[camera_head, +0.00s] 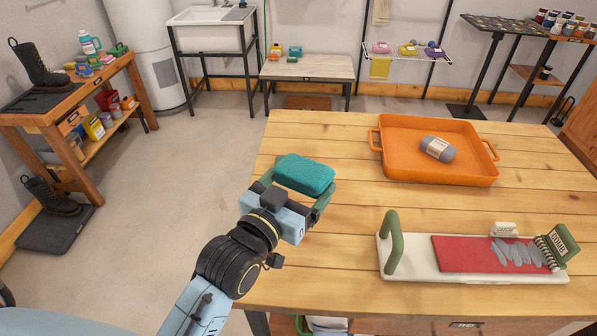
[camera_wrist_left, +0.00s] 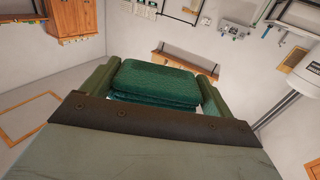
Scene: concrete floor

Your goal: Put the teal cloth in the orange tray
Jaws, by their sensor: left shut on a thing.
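The teal cloth (camera_head: 305,174) is a folded, padded-looking bundle held above the left part of the wooden table. My left gripper (camera_head: 302,186) is shut on it, with green fingers on either side. In the left wrist view the cloth (camera_wrist_left: 158,82) sits between the two fingers of the gripper (camera_wrist_left: 155,88). The orange tray (camera_head: 400,175) lies on the table to the right of the cloth and has a handle at each end. A grey roll with a pale label (camera_head: 437,148) lies inside the tray. My right gripper is not in view.
A white board with a red pad (camera_head: 465,256), a green handle and a green brush-like block stands at the table's front right. Bare wood (camera_head: 350,215) lies between the cloth, tray and board. A workbench with boots (camera_head: 75,110) is at the left, away from the table.

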